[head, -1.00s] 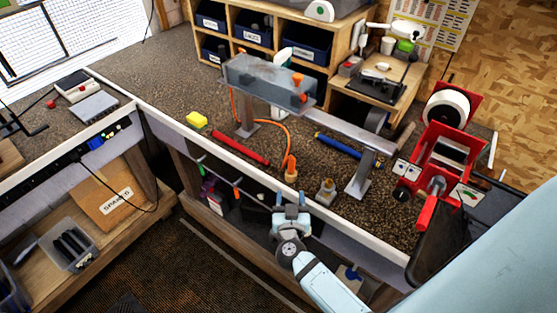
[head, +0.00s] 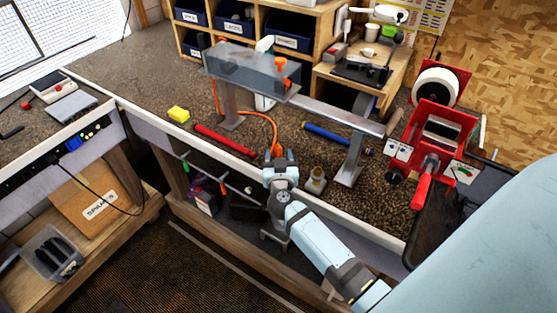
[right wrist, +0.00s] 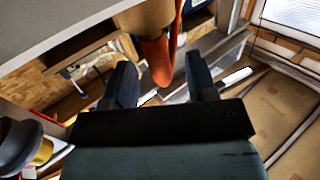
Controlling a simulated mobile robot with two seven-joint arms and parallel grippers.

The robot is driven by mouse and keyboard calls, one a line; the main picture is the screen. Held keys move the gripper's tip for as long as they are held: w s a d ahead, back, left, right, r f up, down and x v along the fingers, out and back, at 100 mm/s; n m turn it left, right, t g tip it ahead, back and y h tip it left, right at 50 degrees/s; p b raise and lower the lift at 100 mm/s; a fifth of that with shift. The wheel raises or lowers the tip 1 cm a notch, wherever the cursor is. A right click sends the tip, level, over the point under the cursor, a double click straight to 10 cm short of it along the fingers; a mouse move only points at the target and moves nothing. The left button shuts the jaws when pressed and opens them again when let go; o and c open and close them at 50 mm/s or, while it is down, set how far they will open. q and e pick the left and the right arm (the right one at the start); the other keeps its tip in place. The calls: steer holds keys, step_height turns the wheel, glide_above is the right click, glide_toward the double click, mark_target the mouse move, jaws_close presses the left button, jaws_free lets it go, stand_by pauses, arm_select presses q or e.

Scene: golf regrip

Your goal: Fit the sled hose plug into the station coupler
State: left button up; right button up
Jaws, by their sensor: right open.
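The sled (head: 235,68), a clear grey box, sits on the raised rail (head: 340,118) over the bench. Its orange hose (head: 274,125) drops to the bench and ends in the orange plug (head: 277,149). My right gripper (head: 280,158) is open at the plug, hiding its lower part in the head view. In the right wrist view, the orange part of the plug (right wrist: 158,62) shows between the two open fingers (right wrist: 161,78), with no visible contact. What seems to be the station coupler (head: 316,182), a small grey and brass fitting, stands just right of the gripper. My left gripper is not in view.
A red tube (head: 224,139) and a yellow sponge (head: 179,115) lie left, a blue tube (head: 325,136) behind. A rail post (head: 350,170) stands right of the coupler. A red clamp machine (head: 440,140) stands farther right. The bench's front edge (head: 205,153) runs below.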

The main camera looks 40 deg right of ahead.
steer(key=shift+b+x, duration=0.3)
steer(key=shift+x, duration=0.9)
steer(key=shift+s, duration=0.1)
jaws_close()
